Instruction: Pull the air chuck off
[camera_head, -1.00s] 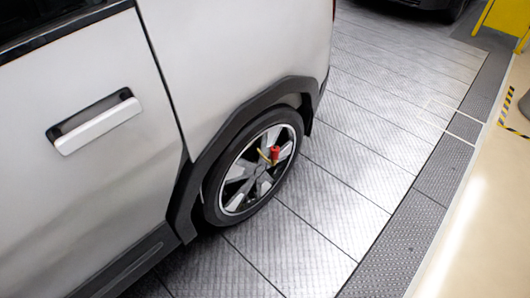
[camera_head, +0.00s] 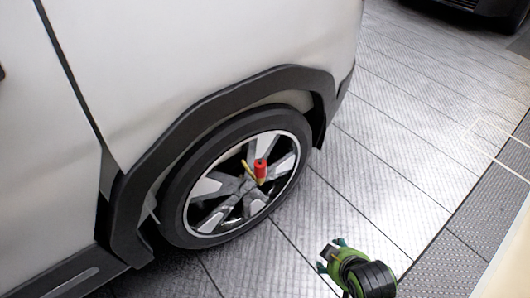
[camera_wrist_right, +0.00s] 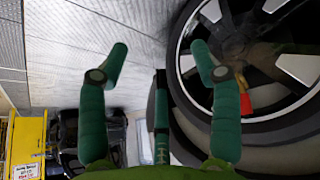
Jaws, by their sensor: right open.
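The air chuck (camera_head: 261,169) is a red piece with a thin yellow part, on the wheel (camera_head: 235,185) of the white vehicle. It stands out from the wheel face, a little right of the hub. In the right wrist view the red chuck (camera_wrist_right: 245,100) shows just right of one finger, which partly hides it. My right gripper (camera_head: 329,256) is at the lower right in the head view, apart from the wheel and chuck. In the right wrist view its two green fingers (camera_wrist_right: 161,55) are spread, with nothing between them. My left gripper is not in view.
The vehicle's body (camera_head: 200,60) and dark wheel arch (camera_head: 220,92) rise above the wheel. The metal-plate floor (camera_head: 390,150) to the right is clear. Another dark vehicle (camera_head: 480,5) stands at the far top right. A yellow structure (camera_wrist_right: 25,145) shows in the wrist view.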

